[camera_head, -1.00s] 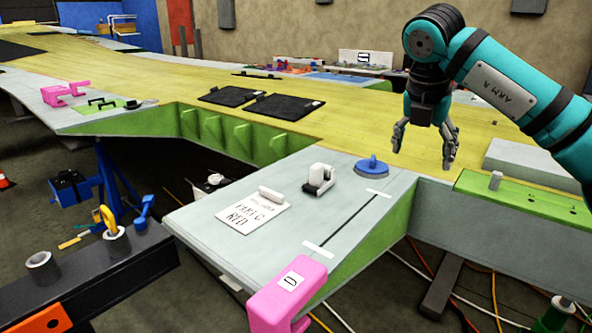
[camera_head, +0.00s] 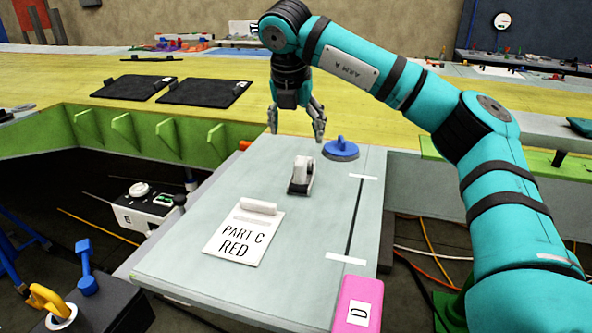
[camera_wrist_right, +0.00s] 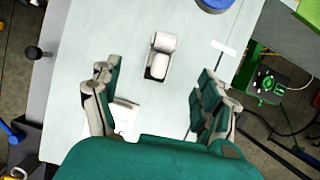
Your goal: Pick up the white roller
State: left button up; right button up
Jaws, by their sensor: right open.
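A white roller-like piece (camera_head: 302,172) with a dark base stands on the grey panel (camera_head: 318,225); it also shows in the right wrist view (camera_wrist_right: 161,55). Which of the two is the white roller is not certain. My right gripper (camera_head: 297,122) is open and empty, raised behind the dark-based piece in the head view. In the right wrist view, that piece appears beyond the open fingers (camera_wrist_right: 155,97). My left gripper is not in view.
A blue round handle (camera_head: 341,149) sits on the panel, right of my right gripper. A pink block marked D (camera_head: 357,303) is at the front edge. Two black mats (camera_head: 203,92) lie on the yellow surface.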

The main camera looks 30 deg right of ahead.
aim_at(301, 156)
jog(key=p+x, duration=0.1)
jog(key=x, duration=0.6)
jog(key=shift+w+d+f+p, duration=0.1)
jog(key=shift+d+f+p, duration=0.05)
jog(key=shift+f+p, duration=0.15)
jog(key=shift+f, duration=0.25)
jog(key=shift+d+f, duration=0.2)
jog(key=p+x, duration=0.1)
jog(key=x, duration=0.1)
jog(key=p+x, duration=0.1)
jog(key=x, duration=0.1)
jog(key=shift+d+f, duration=0.15)
jog(key=shift+f, duration=0.25)
jog(key=shift+c, duration=0.8)
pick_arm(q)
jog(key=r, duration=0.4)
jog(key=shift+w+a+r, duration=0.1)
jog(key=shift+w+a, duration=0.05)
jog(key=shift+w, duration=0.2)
pick_arm(e)
jog(key=c, duration=1.3)
jog(key=shift+o, duration=0.2)
jog(key=shift+r, duration=0.1)
